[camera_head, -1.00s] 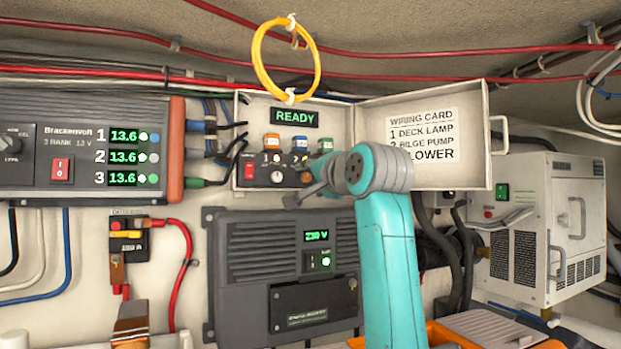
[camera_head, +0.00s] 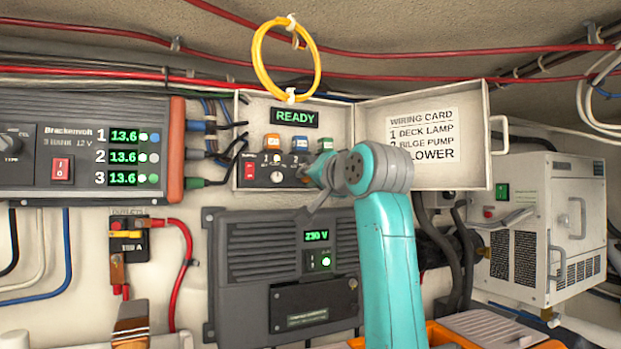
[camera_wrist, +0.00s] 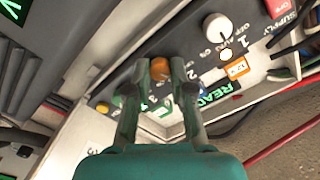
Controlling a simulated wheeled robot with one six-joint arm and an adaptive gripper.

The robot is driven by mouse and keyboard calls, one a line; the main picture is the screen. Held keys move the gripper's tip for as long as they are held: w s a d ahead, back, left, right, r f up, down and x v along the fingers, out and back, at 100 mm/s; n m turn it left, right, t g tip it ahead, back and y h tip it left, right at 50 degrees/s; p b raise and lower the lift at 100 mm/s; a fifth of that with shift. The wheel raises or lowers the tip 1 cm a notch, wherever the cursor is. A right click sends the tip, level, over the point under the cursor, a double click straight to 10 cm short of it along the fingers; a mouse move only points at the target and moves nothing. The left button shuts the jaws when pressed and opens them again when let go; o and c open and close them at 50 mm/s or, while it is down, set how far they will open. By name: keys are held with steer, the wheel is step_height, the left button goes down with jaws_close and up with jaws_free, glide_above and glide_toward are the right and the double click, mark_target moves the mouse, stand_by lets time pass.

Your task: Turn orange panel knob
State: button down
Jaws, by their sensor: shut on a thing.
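The orange panel knob (camera_wrist: 160,68) sits on the dark switch panel (camera_head: 262,184) inside the open white box. In the wrist view my gripper (camera_wrist: 160,64) has one finger on each side of the knob and is shut on it. In the head view my gripper (camera_head: 318,178) is at the right end of the panel and hides the knob. A white knob (camera_head: 277,177) is left of it; this also shows in the wrist view (camera_wrist: 217,27). The green READY display (camera_head: 295,117) is lit above the panel.
The box door (camera_head: 470,150) with the wiring card (camera_head: 421,136) stands open behind my arm. A grey 230 V unit (camera_head: 240,265) is below the panel. A battery charger (camera_head: 85,145) is at left, a white cabinet (camera_head: 575,220) at right. A yellow loop (camera_head: 259,72) hangs above.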

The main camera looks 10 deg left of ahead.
steer(key=n, duration=0.4)
steer(key=shift+n, duration=0.3)
stand_by(0.3)
steer(key=c, duration=1)
jaws_free()
steer(key=v, duration=1.2)
